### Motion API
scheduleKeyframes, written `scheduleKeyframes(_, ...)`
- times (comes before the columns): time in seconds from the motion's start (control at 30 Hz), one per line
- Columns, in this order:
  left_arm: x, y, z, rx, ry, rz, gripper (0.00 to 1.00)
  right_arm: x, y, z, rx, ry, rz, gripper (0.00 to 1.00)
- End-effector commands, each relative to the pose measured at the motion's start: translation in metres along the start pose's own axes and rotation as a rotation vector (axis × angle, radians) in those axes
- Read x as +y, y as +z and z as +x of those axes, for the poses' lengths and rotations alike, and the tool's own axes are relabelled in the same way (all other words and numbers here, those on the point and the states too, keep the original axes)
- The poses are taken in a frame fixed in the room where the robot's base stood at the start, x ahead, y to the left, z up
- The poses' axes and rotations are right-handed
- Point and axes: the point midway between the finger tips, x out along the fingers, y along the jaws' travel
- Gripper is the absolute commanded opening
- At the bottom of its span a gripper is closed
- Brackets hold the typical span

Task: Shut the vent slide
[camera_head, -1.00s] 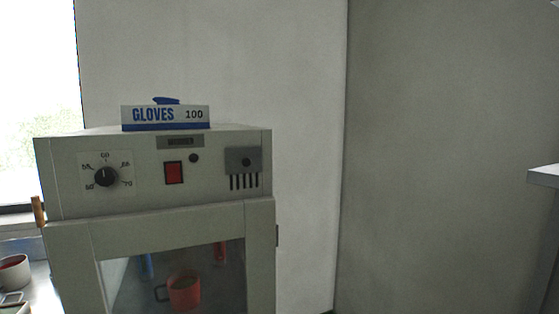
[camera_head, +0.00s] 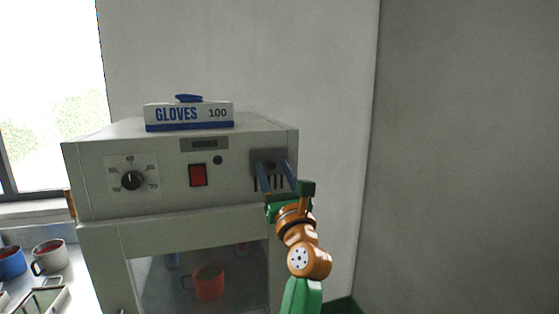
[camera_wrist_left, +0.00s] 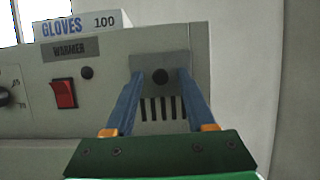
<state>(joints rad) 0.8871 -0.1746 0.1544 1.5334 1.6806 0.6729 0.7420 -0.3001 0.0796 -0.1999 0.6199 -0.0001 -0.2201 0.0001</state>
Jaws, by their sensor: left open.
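The vent slide (camera_head: 270,154) is a grey plate with a dark round knob at the right of the warmer's front panel. In the left wrist view the slide (camera_wrist_left: 160,62) sits above several dark vertical vent slots (camera_wrist_left: 160,109), which show uncovered below it. My left gripper (camera_head: 273,164) is open in front of the slide. In the left wrist view its two blue fingers (camera_wrist_left: 160,73) point at the plate, one on each side of the knob (camera_wrist_left: 160,76). I cannot tell whether they touch the plate. My right gripper is not in view.
The warmer (camera_head: 95,165) has a dial (camera_head: 132,180), a red switch (camera_head: 198,175) and a glazed door with a red mug (camera_head: 209,282) behind it. A glove box (camera_head: 188,115) lies on top. Mugs (camera_head: 50,256) stand at left. Right of the warmer is open room before the wall.

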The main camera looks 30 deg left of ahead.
Motion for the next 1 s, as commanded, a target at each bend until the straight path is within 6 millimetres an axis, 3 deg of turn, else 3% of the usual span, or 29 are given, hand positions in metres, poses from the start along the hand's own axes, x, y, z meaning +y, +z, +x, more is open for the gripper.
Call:
scheduleKeyframes(0.1,0.0002,0.0007,0.0102,0.000,0.000,0.003,0.56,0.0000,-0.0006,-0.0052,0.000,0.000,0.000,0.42)
scheduleKeyframes(0.33,-0.0002,-0.0011,0.0105,0.000,-0.001,0.003,0.53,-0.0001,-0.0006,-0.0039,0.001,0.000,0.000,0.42)
scheduleKeyframes(0.53,-0.0003,-0.0011,0.0103,-0.001,-0.001,0.004,0.00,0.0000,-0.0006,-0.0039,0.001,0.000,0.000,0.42)
scheduleKeyframes(1.0,-0.0003,-0.0010,0.0102,-0.001,-0.001,0.005,0.00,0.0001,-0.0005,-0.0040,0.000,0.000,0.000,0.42)
